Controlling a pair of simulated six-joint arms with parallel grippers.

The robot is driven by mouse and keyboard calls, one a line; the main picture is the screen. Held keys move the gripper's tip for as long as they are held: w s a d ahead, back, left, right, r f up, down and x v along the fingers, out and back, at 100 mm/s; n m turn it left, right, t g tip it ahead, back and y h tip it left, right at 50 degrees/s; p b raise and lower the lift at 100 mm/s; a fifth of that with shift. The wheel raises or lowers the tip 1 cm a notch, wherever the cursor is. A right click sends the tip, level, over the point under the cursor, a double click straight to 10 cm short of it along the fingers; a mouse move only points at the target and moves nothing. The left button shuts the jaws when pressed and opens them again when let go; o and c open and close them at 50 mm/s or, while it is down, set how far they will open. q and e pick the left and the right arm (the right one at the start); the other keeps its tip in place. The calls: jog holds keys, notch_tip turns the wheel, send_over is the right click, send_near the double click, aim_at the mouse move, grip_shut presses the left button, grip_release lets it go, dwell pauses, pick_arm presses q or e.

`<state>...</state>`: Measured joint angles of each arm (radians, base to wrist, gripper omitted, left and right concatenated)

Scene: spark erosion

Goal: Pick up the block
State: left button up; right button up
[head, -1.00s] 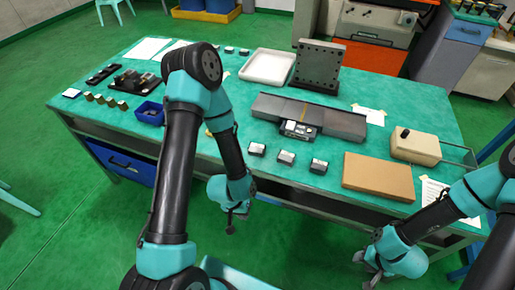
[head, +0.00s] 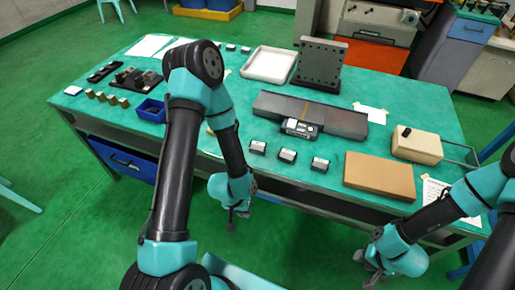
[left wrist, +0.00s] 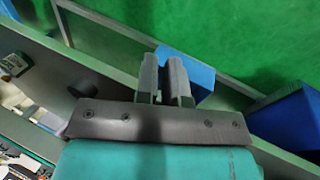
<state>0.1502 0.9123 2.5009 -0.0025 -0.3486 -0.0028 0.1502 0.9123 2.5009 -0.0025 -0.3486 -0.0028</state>
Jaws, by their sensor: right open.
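Three small dark blocks with pale tops stand in a row near the table's front edge: a left block (head: 258,148), a middle block (head: 287,156) and a right block (head: 319,165). Which one the task means, I cannot tell. My left gripper (head: 232,224) hangs in front of the table edge, below and left of the row, apart from the blocks. In the left wrist view its two fingers (left wrist: 166,80) stand close together with a narrow gap and nothing visible between them. My right gripper (head: 366,268) is open and empty in front of the table, at the lower right.
A long grey vise-like fixture (head: 310,115) lies behind the blocks. A brown box (head: 379,177) and a beige case (head: 415,146) are to the right. A white tray (head: 268,65) and an upright dark plate (head: 320,66) stand at the back. A blue bin (head: 150,111) is at left.

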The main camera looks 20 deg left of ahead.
pick_arm(q)
jog(key=o, duration=1.3)
jog(key=shift+c, duration=0.2)
